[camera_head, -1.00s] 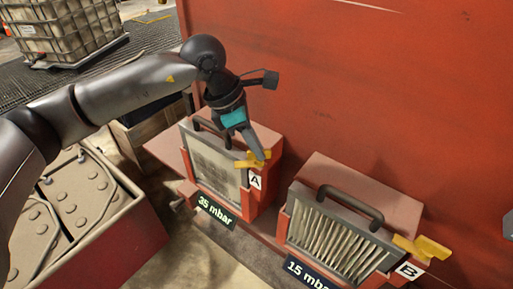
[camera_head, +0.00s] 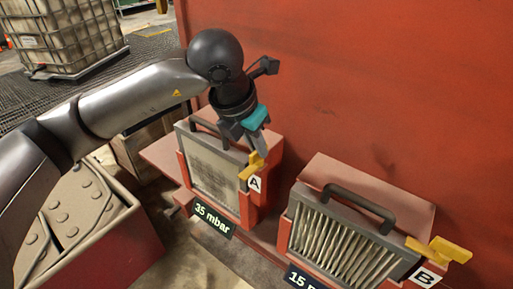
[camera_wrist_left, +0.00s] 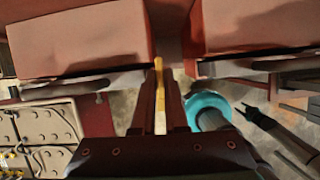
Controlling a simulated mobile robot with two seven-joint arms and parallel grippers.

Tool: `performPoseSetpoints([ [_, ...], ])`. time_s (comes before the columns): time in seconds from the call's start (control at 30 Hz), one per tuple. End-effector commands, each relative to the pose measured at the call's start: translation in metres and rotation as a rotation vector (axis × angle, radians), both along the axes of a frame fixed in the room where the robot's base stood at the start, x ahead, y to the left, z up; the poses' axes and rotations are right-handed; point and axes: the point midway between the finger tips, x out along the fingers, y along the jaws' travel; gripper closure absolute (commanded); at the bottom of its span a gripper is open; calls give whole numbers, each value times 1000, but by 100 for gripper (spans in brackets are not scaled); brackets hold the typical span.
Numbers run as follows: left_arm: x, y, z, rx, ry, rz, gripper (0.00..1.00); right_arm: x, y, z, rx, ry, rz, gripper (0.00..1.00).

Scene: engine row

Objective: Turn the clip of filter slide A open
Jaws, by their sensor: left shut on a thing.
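Filter slide A (camera_head: 212,172) is a grey, dusty filter panel with a dark handle, seated in the left red housing. Its yellow clip (camera_head: 246,172) is at the slide's right edge, above the "A" tag, and now runs steeply down the picture along that edge. My left gripper (camera_head: 257,151) comes from above and is shut on the clip, hiding part of it. In the left wrist view the clip (camera_wrist_left: 159,72) shows as a thin yellow strip between the fingertips.
Filter slide B (camera_head: 345,240), with pale pleats and a yellow clip (camera_head: 440,249) lying across its corner, stands to the right. A red wall (camera_head: 370,90) rises close behind both housings. A "35 mbar" display (camera_head: 212,220) sits below slide A.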

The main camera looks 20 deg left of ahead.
Motion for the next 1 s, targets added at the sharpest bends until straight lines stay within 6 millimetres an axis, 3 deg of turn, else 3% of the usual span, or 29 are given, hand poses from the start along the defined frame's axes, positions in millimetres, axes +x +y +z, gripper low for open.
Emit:
performPoseSetpoints([
  [0.63, 0, 0, 1, 0, 0, 50, 100, 0, 0, -3, 0, -1, 0, 50],
  [0.67, 0, 0, 1, 0, 0, 49, 85, 0, 0, -3, 0, -1, 0, 50],
  [0.7, 0, 0, 1, 0, 0, 49, 81, 0, 0, -3, 0, -1, 0, 50],
  [0.9, 0, 0, 0, 0, 1, 48, 59, 0, 0, -3, 0, -1, 0, 50],
  [1.0, 0, 0, 0, 0, 1, 48, 59, 0, 0, -3, 0, -1, 0, 50],
])
